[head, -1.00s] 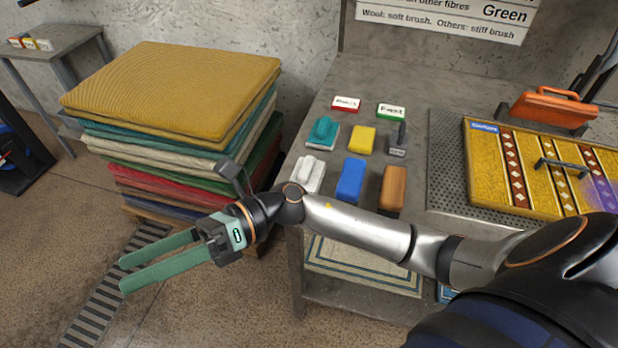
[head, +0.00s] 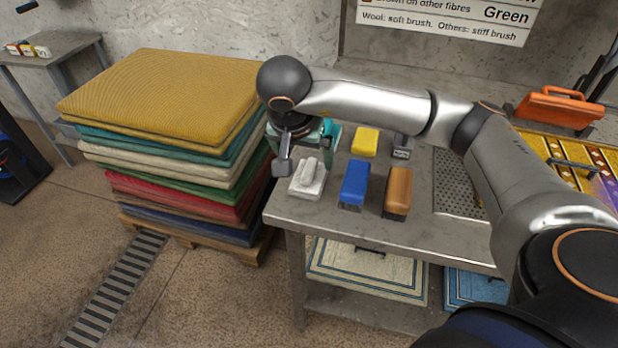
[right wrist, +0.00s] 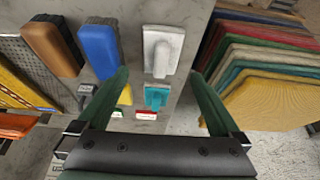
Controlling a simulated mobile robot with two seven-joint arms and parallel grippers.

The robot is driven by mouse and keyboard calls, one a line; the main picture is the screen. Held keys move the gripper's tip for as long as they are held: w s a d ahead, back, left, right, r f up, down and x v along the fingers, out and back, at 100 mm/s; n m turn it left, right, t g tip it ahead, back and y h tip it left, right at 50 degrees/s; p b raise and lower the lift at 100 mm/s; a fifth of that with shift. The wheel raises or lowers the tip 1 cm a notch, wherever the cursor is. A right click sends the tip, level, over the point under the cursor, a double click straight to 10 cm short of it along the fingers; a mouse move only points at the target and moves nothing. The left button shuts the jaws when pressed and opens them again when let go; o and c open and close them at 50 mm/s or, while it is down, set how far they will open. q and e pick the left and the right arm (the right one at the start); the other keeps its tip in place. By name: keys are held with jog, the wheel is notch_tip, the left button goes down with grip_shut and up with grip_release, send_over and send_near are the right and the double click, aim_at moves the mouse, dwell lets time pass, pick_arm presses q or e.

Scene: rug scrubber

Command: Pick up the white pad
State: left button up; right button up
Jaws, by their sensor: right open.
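The white pad (head: 309,180), a pale block with a raised grip on top, lies on the left front part of the grey workbench (head: 330,218). In the right wrist view the white pad (right wrist: 163,48) shows upper middle, beyond the fingertips and between their lines. My right gripper (head: 296,142) points down above the bench's left edge, just behind the white pad in the head view. Its two green fingers (right wrist: 160,78) are spread with nothing between them, and its tips are partly hidden in the head view. My left gripper is not in view.
A blue brush (head: 354,182) and a brown brush (head: 398,190) stand right of the pad. A yellow block (head: 364,142) and a teal pad (right wrist: 156,96) lie behind. A tall stack of folded rugs (head: 165,90) stands close to the bench's left side.

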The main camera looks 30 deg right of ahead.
aim_at(308, 168)
jog(key=x, duration=0.3)
jog(key=shift+d+f, duration=0.1)
jog(key=shift+f, duration=0.2)
jog(key=shift+w+p+x, duration=0.15)
jog(key=shift+w+x, duration=0.05)
jog(key=shift+x, duration=1.2)
jog(key=shift+w+p+x, duration=0.15)
jog(key=shift+x, duration=1.25)
jog(key=shift+d+r, duration=0.1)
jog(key=shift+r, duration=0.1)
jog(key=c, duration=1.1)
jog(key=shift+r, duration=0.15)
